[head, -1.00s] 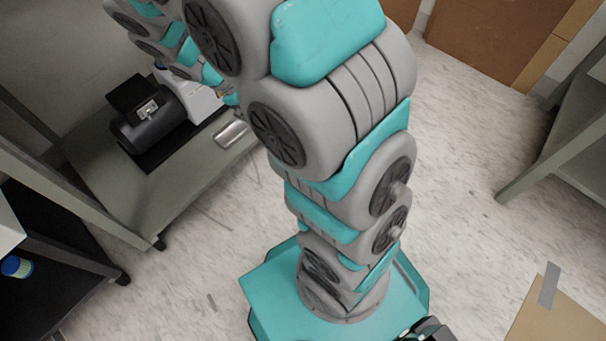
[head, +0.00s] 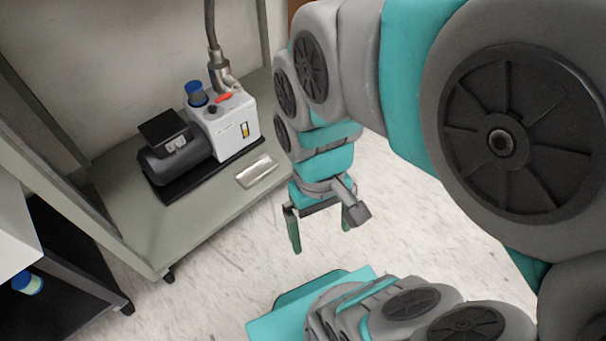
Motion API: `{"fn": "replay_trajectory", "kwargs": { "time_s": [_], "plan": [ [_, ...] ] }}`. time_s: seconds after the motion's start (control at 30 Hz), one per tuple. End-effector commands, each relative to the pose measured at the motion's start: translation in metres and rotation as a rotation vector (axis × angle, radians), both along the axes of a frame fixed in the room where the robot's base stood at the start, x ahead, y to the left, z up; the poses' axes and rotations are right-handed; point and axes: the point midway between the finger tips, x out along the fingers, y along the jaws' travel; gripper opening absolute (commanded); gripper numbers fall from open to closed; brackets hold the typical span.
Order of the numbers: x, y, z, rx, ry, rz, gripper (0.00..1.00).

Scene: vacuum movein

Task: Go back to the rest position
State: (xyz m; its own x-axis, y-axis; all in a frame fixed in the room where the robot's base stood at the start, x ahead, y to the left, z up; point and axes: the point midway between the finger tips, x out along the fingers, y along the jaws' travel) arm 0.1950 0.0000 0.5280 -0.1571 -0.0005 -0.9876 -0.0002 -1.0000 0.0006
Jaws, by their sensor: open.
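My gripper (head: 321,232) hangs from my arm near the middle of the head view. Its two fingers point down and stand apart, with nothing between them. It is over the pale floor, to the right of the shelf and above my teal base. A vacuum pump (head: 228,130) with a white body, a dark motor and a blue cap stands on the shelf (head: 215,215). A grey hose (head: 211,30) rises from its metal fitting. My gripper is apart from the pump and the shelf.
A small silvery packet (head: 257,171) lies on the shelf in front of the pump. A dark lower cart (head: 75,275) with a blue-capped item (head: 28,283) is at the lower left. Open floor (head: 215,300) lies between the shelf and my base.

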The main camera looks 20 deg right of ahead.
Motion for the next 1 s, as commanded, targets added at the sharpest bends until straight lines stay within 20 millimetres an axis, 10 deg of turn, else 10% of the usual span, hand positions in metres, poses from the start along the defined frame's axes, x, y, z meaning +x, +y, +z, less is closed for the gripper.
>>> {"fn": "replay_trajectory", "kwargs": {
  "time_s": [0.33,0.6,1.0],
  "plan": [
    [0.0,0.0,0.005,0.001,0.0,0.0,1.0],
    [0.0,0.0,0.051,0.001,0.0,0.0,1.0],
    [0.0,0.0,0.051,0.001,0.0,0.0,1.0]
  ]
}}
